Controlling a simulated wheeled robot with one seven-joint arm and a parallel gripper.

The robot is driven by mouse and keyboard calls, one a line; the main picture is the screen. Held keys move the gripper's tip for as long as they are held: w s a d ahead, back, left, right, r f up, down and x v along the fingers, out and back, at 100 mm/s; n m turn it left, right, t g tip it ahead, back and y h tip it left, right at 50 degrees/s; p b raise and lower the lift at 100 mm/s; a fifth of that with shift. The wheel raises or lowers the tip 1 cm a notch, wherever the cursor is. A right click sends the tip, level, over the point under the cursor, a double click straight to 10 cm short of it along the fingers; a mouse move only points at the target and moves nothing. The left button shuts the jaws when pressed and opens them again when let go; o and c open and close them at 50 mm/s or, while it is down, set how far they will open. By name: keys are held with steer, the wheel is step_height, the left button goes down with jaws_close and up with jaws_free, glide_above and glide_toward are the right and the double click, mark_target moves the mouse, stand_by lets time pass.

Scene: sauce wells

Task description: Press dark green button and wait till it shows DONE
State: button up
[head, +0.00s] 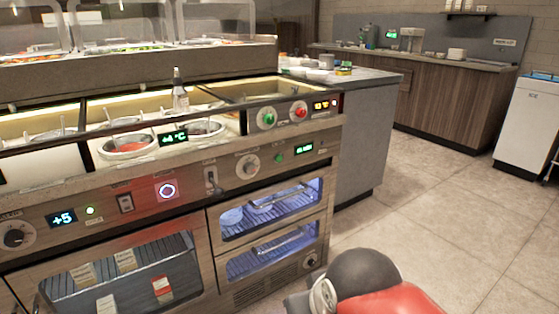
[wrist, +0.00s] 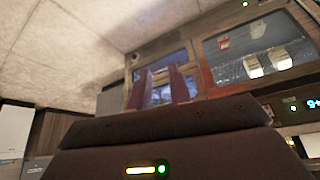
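In the head view, a small dark green button (head: 279,157) sits on the steel front panel, left of a small green-lit display (head: 304,148) whose text is too small to read. A larger green button (head: 267,118) with a pale ring sits higher, beside a red button (head: 299,111). My gripper (wrist: 161,78) shows in the wrist view as two dark fingers with a gap between them, empty and apart from the panel. The wrist view is upside down, and I cannot pick out the dark green button there. My gripper's fingers do not show in the head view.
A round knob (head: 248,166) and a lever switch (head: 212,181) are left of the dark green button. Blue-lit drawers (head: 270,213) are below. Sauce wells (head: 130,146) and a bottle (head: 180,92) are above. Tiled floor (head: 440,215) is free at right.

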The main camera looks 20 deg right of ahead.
jaws_close()
stand_by(1.3)
